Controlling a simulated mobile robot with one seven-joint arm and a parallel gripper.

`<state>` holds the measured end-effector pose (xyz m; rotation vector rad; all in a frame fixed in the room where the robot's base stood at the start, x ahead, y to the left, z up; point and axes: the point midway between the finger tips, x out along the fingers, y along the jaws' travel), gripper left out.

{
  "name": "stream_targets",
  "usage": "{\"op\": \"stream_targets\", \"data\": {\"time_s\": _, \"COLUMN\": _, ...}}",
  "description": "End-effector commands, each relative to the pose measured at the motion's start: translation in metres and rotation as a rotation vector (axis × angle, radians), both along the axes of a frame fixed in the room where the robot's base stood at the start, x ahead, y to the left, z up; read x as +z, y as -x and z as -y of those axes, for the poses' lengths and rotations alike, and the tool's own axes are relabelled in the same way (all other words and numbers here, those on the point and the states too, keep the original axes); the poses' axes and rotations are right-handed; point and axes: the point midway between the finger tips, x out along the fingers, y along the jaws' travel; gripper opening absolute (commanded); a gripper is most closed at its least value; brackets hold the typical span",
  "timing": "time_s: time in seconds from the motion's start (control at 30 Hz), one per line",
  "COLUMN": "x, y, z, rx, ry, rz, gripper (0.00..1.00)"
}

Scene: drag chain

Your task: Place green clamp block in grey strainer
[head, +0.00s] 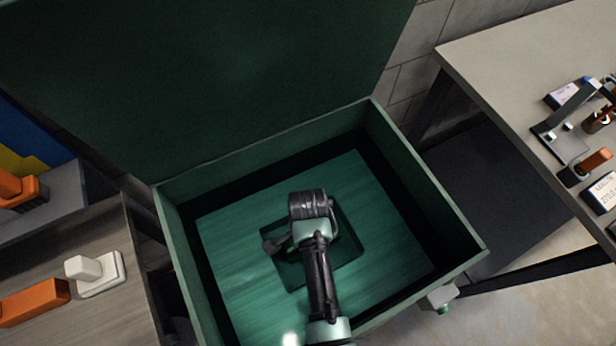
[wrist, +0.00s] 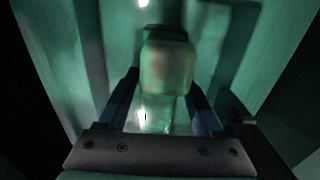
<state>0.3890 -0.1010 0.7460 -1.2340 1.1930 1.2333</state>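In the head view, my arm reaches down into a large open green box (head: 425,195), and my gripper is hidden under the arm. In the wrist view, the two fingers of my gripper (wrist: 160,82) stand apart. A blurred, pale green block (wrist: 168,66), perhaps the green clamp block, shows at the fingertips, in line with the gap between them. I see no clear grip on it, and contact with the fingers is hard to judge. I cannot make out a grey strainer in either view.
The box walls surround my arm, and its raised lid (head: 220,70) stands behind. A dark green square patch (head: 345,255) shows on the box floor. A left table (head: 95,235) holds a white part (head: 95,272) and orange parts (head: 35,302). A right table (head: 500,60) holds several small items.

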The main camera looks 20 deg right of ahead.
Motion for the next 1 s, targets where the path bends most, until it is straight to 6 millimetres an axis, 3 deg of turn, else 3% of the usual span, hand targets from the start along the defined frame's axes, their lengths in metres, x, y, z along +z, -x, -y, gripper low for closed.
{"op": "stream_targets", "data": {"time_s": 0.17, "x": 0.007, "y": 0.0, "z": 0.0, "rx": -0.001, "ry": 0.0, "rz": 0.001, "gripper": 0.67}}
{"op": "stream_targets", "data": {"time_s": 0.27, "x": 0.021, "y": -0.001, "z": 0.0, "rx": 0.0, "ry": 0.001, "rz": 0.003, "gripper": 0.67}}
{"op": "stream_targets", "data": {"time_s": 0.7, "x": 0.108, "y": -0.001, "z": 0.0, "rx": 0.0, "ry": 0.001, "rz": 0.003, "gripper": 0.67}}
{"op": "stream_targets", "data": {"time_s": 1.0, "x": 0.124, "y": 0.0, "z": 0.0, "rx": 0.0, "ry": 0.0, "rz": 0.0, "gripper": 0.67}}
